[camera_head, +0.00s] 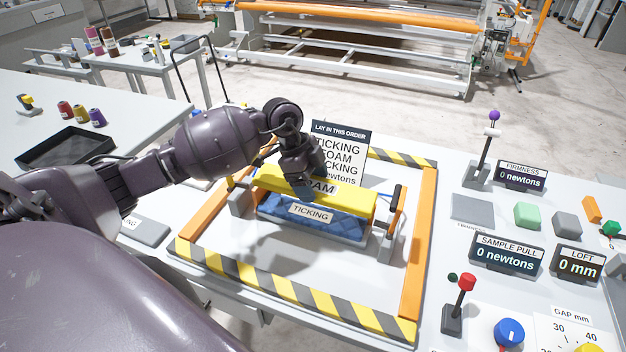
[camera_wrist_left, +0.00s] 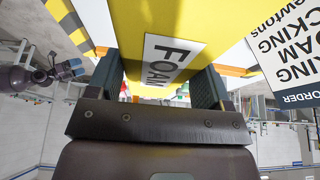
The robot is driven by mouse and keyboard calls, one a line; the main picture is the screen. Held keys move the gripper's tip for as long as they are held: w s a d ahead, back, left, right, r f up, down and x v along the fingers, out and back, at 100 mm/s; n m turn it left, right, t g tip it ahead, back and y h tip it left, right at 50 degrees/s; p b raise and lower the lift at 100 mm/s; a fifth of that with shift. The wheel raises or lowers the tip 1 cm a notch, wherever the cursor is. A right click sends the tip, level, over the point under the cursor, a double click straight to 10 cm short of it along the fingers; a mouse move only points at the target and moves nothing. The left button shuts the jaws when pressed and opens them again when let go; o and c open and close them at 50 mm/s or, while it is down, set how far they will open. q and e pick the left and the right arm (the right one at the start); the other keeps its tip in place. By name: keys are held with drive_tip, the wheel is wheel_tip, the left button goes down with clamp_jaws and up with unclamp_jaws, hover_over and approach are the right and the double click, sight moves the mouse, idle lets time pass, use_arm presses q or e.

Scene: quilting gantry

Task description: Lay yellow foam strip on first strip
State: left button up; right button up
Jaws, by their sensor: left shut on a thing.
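The yellow foam strip (camera_head: 345,197) is held by my left gripper (camera_head: 305,192) over the blue ticking strip (camera_head: 328,225). The foam lies lengthwise along the ticking, slightly behind and above it in the head view; I cannot tell whether they touch. In the left wrist view the foam (camera_wrist_left: 150,17) fills the space between the two fingers (camera_wrist_left: 163,85), with its FOAM label facing the camera. The ticking strip is quilted, with a white TICKING label, and sits between the grey end blocks of the orange frame. My right gripper is not seen in the head view.
The order sign (camera_head: 340,150) stands just behind the strips. Levers, including one with a red knob (camera_head: 467,282), and displays such as the sample pull display (camera_head: 506,256) stand at the right.

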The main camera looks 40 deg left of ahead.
sight(318, 219)
use_arm(q)
drive_tip(key=shift+r, duration=0.1)
wheel_tip(318, 219, down, 2)
drive_tip(key=shift+f+b, duration=0.1)
drive_tip(key=shift+b, duration=0.3)
drive_tip(key=shift+f+b, duration=0.5)
drive_tip(key=shift+f, duration=1.5)
drive_tip(key=shift+f+b, duration=0.4)
drive_tip(key=shift+f, duration=0.9)
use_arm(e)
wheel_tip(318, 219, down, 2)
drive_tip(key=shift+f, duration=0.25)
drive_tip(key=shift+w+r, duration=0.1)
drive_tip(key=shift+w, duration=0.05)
